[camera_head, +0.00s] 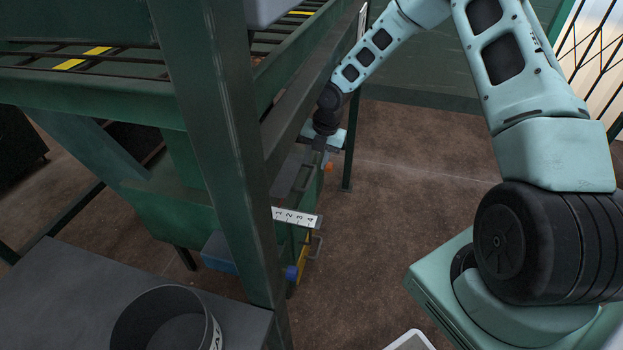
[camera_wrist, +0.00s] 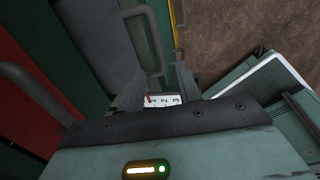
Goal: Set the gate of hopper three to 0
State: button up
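My gripper (camera_head: 322,140) is at the far end of the green frame in the head view, beside its right side. In the wrist view its two dark fingers (camera_wrist: 158,82) are apart, with a white number scale (camera_wrist: 163,100) showing between them. The scale reads 1, 2, 3, and a red mark sits at its left end near the 1. A grey bar handle (camera_wrist: 148,40) lies just beyond the fingertips; whether they touch it I cannot tell. A nearer white scale (camera_head: 296,217) with 1 to 4 has a grey handle (camera_head: 317,246) beside it. No hopper number is readable.
A green upright post (camera_head: 222,140) stands in front of the hoppers. A blue knob (camera_head: 291,272) sticks out below the nearer scale. A dark round bin (camera_head: 165,320) stands on a grey surface (camera_head: 70,290). Brown floor (camera_head: 400,170) is clear to the right.

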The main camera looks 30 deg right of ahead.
aim_at(310, 180)
jog(key=f, duration=0.2)
jog(key=f+b, duration=0.1)
jog(key=f, duration=0.1)
jog(key=w+a+f, duration=0.1)
jog(key=f, duration=0.1)
jog(key=shift+f, duration=0.4)
grip_shut()
